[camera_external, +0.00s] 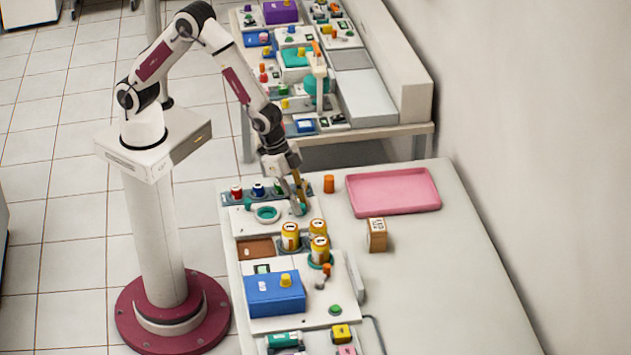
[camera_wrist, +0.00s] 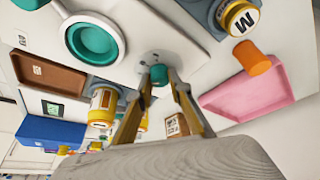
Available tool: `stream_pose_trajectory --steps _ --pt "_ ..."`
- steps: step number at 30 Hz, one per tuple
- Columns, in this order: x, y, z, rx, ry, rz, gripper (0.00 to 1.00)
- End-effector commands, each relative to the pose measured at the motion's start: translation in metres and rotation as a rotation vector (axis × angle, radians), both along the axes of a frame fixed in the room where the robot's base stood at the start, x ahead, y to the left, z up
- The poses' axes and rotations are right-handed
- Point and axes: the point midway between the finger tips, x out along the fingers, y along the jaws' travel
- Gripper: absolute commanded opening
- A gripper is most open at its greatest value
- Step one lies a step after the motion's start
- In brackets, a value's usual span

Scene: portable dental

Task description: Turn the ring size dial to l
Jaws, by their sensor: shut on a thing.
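The ring size dial appears to be the small teal knob (camera_wrist: 159,75) on the white panel (camera_external: 243,223), with small dark marks around it. My gripper (camera_external: 299,205) points down at the panel's right end. In the wrist view its two gold fingers (camera_wrist: 160,80) close on the knob from both sides. The fingers hide part of the knob, and I cannot read its setting or any letters beside it. A larger teal ring (camera_wrist: 92,42) sits on the same panel; it also shows in the external view (camera_external: 267,213).
Yellow bottles (camera_external: 290,236) stand close in front of the panel. Bottles with coloured caps (camera_external: 258,190) stand behind it. An orange cylinder (camera_external: 329,184), pink tray (camera_external: 436,204) and small box (camera_external: 377,236) are to the right. A blue box (camera_external: 275,297) is nearer. The table's right front is clear.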

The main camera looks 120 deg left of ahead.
Motion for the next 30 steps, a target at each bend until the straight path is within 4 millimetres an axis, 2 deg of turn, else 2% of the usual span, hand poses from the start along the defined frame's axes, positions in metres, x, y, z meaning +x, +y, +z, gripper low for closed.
stream_pose_trajectory --steps 18,30 --pt "0.0 -0.001 0.0001 0.0 0.0 0.158 0.0" --pt "0.0 -0.0014 0.0 0.001 0.001 0.202 0.0"
